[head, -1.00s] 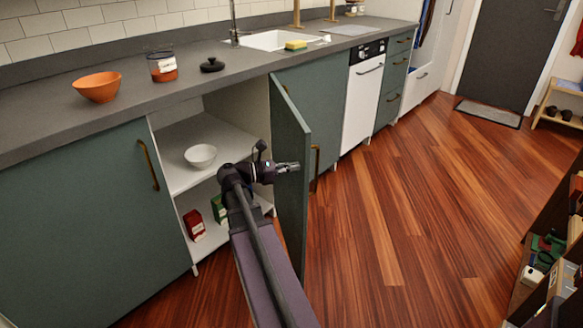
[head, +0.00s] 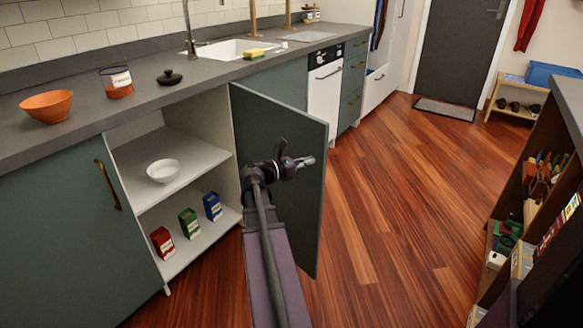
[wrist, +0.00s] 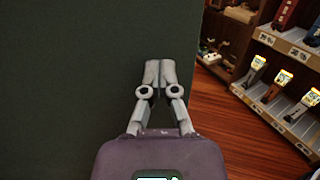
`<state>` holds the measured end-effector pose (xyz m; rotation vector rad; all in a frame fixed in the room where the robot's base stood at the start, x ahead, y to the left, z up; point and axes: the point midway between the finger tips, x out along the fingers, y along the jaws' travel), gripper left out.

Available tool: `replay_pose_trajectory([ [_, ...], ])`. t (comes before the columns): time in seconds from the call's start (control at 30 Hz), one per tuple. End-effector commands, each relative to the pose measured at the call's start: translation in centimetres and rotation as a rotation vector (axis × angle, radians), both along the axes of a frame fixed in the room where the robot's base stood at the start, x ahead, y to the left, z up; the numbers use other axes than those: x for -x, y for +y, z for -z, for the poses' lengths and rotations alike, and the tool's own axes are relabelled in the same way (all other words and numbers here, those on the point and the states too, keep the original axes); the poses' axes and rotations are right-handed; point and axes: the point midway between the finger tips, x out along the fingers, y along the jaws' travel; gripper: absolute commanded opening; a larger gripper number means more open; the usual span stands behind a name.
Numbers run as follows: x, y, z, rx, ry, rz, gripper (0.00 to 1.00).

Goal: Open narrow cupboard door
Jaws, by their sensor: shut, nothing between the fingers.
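The narrow cupboard door (head: 290,135) is a dark green panel hinged at its right side. It stands swung well out from the cupboard, leaving the white interior open to view. My gripper (head: 306,162) is in front of the door's inner face, with its fingers shut and empty. In the wrist view the shut fingers (wrist: 160,75) point along the dark door panel (wrist: 80,70), near its edge. I cannot tell whether they touch it. The door's handle is hidden on its far side.
Inside the cupboard, a white bowl (head: 163,171) sits on the upper shelf, and red (head: 162,242), green (head: 189,223) and blue (head: 212,206) boxes stand below. A bookshelf (head: 535,200) stands at the right. The wooden floor (head: 400,190) between is clear.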

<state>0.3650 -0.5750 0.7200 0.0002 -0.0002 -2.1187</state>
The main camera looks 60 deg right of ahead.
Motion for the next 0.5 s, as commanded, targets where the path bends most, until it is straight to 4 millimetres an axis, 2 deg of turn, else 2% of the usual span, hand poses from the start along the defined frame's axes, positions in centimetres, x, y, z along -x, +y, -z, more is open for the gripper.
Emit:
replay_pose_trajectory([
  [0.2, 1.4, -4.9, 0.0, 0.000, 0.000, -0.054, 0.00],
  [0.5, 2.5, -11.0, 0.0, 0.000, 0.000, -0.054, 0.00],
])
